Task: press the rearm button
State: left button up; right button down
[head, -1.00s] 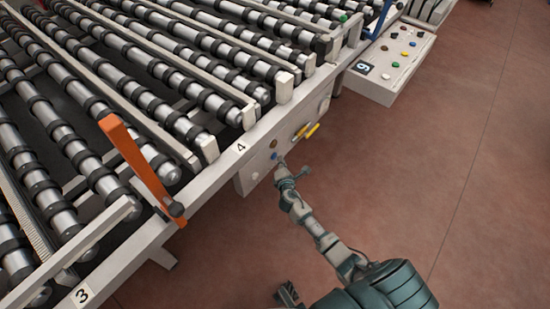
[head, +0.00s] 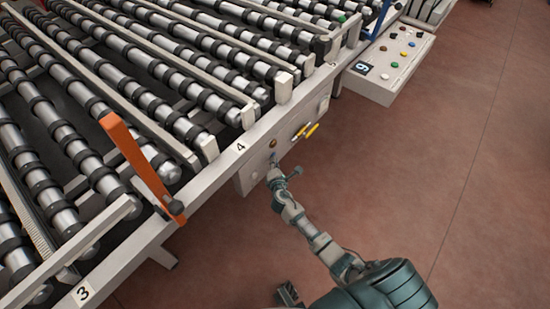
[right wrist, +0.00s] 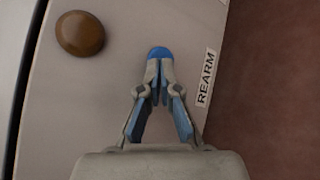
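The blue rearm button (right wrist: 159,52) sits on a pale panel, beside a white label reading REARM (right wrist: 206,77). My right gripper (right wrist: 160,70) is shut and empty, its two fingertips together right at the button's lower edge in the right wrist view. The tips cover part of the button, and I cannot tell whether they touch it or press it in. In the head view my right gripper (head: 273,172) is at the panel (head: 247,182) on the side of the roller table, and the button is barely discernible there. My left gripper is not clearly visible.
A brown round button (right wrist: 80,33) is left of the blue one. An orange lever (head: 140,165) stands on the roller table (head: 195,185). A button console (head: 395,62) is at the upper right. The red floor is clear.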

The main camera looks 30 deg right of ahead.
jog(key=shift+d, duration=0.95)
jog(key=shift+d+f, duration=0.25)
jog(key=shift+d, duration=0.05)
jog(key=s+d+p, duration=0.1)
jog(key=s+d, duration=0.1)
jog(key=s, duration=0.3)
jog(key=shift+s+d+f+p, duration=0.15)
jog(key=shift+s+d+p, duration=0.15)
jog(key=shift+s+d, duration=0.1)
jog(key=shift+d+f, duration=0.15)
jog(key=shift+d, duration=0.1)
